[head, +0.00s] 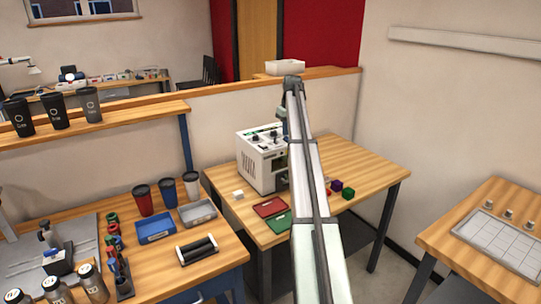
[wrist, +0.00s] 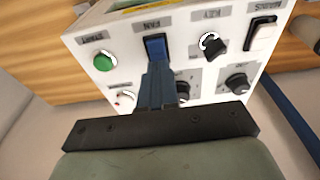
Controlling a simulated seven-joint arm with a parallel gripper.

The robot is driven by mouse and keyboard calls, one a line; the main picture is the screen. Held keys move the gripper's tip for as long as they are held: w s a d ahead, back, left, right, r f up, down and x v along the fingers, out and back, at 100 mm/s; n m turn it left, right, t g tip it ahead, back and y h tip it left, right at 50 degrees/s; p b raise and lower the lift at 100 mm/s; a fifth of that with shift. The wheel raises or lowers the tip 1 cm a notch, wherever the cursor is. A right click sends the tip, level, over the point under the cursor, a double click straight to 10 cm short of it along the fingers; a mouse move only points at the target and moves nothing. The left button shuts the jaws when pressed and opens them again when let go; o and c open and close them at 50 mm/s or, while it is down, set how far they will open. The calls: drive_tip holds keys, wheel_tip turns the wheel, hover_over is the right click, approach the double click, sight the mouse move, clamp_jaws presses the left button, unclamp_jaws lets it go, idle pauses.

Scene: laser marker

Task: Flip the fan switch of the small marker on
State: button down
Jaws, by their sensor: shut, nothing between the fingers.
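The small marker (head: 256,167) is a white box with knobs on its sloped top panel, standing on the wooden table at centre in the head view. In the wrist view its panel (wrist: 130,70) fills the upper part. The fan switch (wrist: 155,47) is a blue rocker under a grey label that appears to read FAN. My gripper (wrist: 157,68) is shut and empty, its fingertips right at the near edge of the fan switch. I cannot tell whether they touch it. The fingers hide part of the panel below the switch. My arm covers the marker's right side in the head view.
Beside the fan switch are a green button (wrist: 103,61), a key switch (wrist: 212,45) and a white rocker switch (wrist: 262,37). A black knob (wrist: 237,83) sits lower right. A red tray (head: 270,207), a green tray (head: 279,223) and small cubes (head: 348,193) lie before the marker.

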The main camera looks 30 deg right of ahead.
drive_tip(key=shift+f, duration=0.55)
idle(0.4)
drive_tip(key=shift+r, duration=0.1)
drive_tip(key=shift+r, duration=3.45)
